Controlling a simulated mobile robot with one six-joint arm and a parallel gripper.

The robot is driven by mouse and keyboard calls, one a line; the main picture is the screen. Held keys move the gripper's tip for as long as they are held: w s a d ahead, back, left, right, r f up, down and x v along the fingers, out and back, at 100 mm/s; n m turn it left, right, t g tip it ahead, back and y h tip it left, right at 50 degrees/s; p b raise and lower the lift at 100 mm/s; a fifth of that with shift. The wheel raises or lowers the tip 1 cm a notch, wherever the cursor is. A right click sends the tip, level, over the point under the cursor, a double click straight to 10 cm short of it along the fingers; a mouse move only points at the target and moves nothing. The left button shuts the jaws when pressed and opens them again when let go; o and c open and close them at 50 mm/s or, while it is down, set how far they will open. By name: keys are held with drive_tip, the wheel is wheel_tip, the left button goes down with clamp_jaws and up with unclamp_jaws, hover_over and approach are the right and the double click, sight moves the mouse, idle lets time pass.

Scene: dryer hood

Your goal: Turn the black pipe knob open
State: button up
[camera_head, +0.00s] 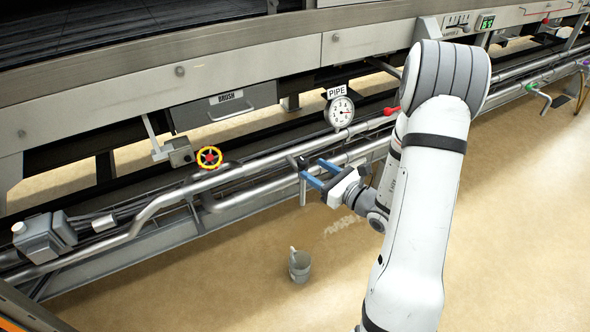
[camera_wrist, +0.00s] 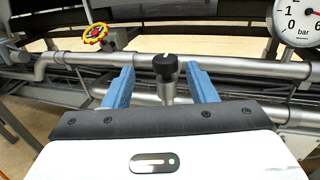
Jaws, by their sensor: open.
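The black pipe knob (camera_wrist: 165,66) shows in the wrist view, on top of a short metal stem that rises from the pipework. A white mark is on its top. My gripper (camera_wrist: 158,72) is open, with one blue finger on each side of the knob. Gaps show between the knob and both fingers, the right-hand gap being smaller. I cannot tell whether the fingertips reach as far as the knob. In the head view my gripper (camera_head: 312,169) is at the pipes, and the knob is hard to make out beside the fingertips.
A PIPE pressure gauge (camera_head: 340,112) stands above the pipes, just right of my gripper. A red lever (camera_head: 391,111) is farther right. A yellow and red handwheel (camera_head: 209,158) is to the left. A grey cup (camera_head: 299,266) is below, over open tan floor.

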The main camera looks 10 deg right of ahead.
sight(303, 162)
drive_tip(key=shift+w+f, duration=0.25)
drive_tip(key=shift+w, duration=0.1)
drive_tip(key=b+x, duration=0.1)
drive_tip(key=x, duration=0.6)
drive_tip(key=shift+r, duration=0.15)
